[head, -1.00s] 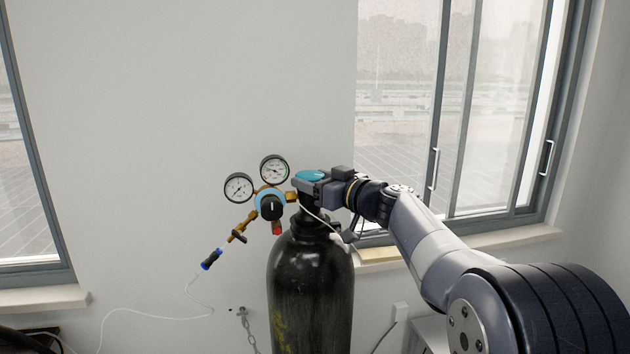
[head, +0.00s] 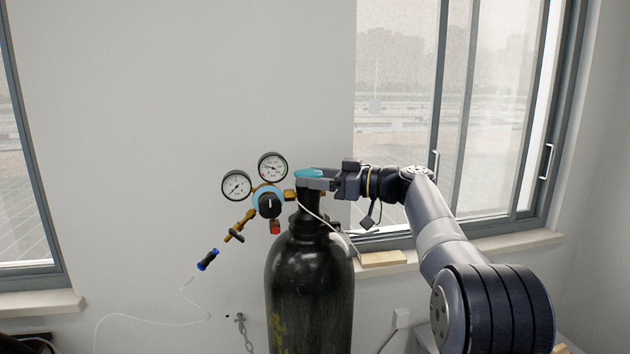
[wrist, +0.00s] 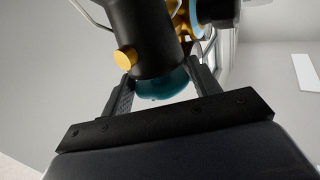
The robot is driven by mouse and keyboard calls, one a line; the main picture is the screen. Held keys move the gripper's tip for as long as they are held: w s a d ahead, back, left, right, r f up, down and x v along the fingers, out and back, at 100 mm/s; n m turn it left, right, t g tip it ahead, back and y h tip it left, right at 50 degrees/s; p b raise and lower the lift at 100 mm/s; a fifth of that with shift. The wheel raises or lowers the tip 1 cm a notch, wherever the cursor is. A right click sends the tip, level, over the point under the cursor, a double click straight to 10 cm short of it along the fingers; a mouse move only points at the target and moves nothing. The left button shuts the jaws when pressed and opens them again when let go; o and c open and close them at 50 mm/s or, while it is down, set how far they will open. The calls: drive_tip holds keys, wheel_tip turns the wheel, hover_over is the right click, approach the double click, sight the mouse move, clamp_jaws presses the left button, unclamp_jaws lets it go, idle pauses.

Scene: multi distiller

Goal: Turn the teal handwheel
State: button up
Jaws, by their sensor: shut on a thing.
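The teal handwheel (head: 309,173) sits on top of the black gas cylinder (head: 310,285). My gripper (head: 308,183) reaches in from the right and is shut on the handwheel. In the wrist view the two fingers of my gripper (wrist: 162,88) stand on either side of the teal handwheel (wrist: 163,86). The dark valve body (wrist: 142,35) hides part of the wheel there.
A regulator (head: 269,202) with two round gauges (head: 237,185) is attached left of the cylinder's valve. A thin white hose (head: 150,318) hangs at the left. A window with a sill (head: 480,246) is behind my arm. The wall above the cylinder is clear.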

drive_tip(key=shift+w+r+n+g+y+p, duration=0.15)
drive_tip(key=shift+n+g+y+p, duration=0.25)
drive_tip(key=shift+n+g+p, duration=0.65)
drive_tip(key=shift+g+b, duration=0.3)
drive_tip(key=shift+g, duration=0.15)
drive_tip(key=o, duration=0.6)
drive_tip(key=shift+d, duration=0.1)
drive_tip(key=d, duration=0.3)
drive_tip(key=s+d+b, duration=0.1)
drive_tip(key=d, duration=0.3)
drive_tip(key=s+d+b, duration=0.1)
drive_tip(key=d, duration=0.2)
drive_tip(key=shift+d, duration=0.3)
drive_tip(key=shift+a, duration=0.15)
